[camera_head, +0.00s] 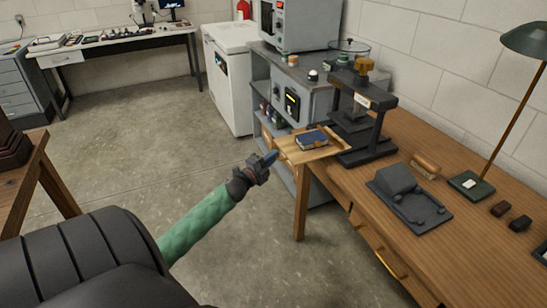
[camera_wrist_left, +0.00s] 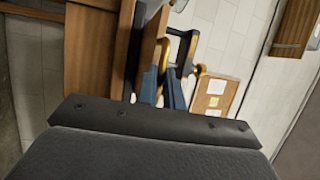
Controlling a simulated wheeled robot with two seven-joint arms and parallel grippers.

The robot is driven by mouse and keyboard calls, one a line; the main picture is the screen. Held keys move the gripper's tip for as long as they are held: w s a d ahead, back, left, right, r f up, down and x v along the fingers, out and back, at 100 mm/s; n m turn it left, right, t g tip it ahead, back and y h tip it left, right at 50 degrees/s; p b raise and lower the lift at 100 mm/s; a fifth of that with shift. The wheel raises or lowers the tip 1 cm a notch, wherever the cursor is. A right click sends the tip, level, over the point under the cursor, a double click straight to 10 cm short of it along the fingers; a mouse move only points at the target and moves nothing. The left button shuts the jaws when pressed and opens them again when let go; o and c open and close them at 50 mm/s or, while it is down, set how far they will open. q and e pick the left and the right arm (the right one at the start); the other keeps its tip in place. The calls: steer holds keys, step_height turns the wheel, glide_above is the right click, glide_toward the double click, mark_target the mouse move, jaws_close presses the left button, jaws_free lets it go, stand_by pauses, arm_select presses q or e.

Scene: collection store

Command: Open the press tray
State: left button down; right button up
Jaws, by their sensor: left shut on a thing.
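The press tray (camera_head: 330,152) is a light wooden board that sticks out to the left from the dark book press (camera_head: 365,112) on the workbench. A dark blue book (camera_head: 312,139) lies on it. My left gripper (camera_head: 274,157) is at the tray's left front edge, its arm reaching up from the lower left. In the left wrist view, its blue fingers (camera_wrist_left: 171,92) are closed around a brass handle (camera_wrist_left: 163,58) beside a wooden edge. The exact grip is partly hidden. My right gripper is not in view.
The wooden workbench (camera_head: 450,255) carries a grey moulded block (camera_head: 408,195), a brush (camera_head: 425,164) and a green lamp (camera_head: 470,184). A grey shelf cabinet (camera_head: 290,80) stands behind the tray. The floor (camera_head: 130,145) left of the bench is clear.

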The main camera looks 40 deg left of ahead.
arm_select(q)
steer(key=c, duration=1.8)
jaws_free()
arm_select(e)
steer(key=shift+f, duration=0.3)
arm_select(q)
steer(key=s+f+b, duration=0.1)
steer(key=s, duration=0.6)
steer(key=shift+s+f, duration=0.2)
steer(key=shift+s, duration=0.1)
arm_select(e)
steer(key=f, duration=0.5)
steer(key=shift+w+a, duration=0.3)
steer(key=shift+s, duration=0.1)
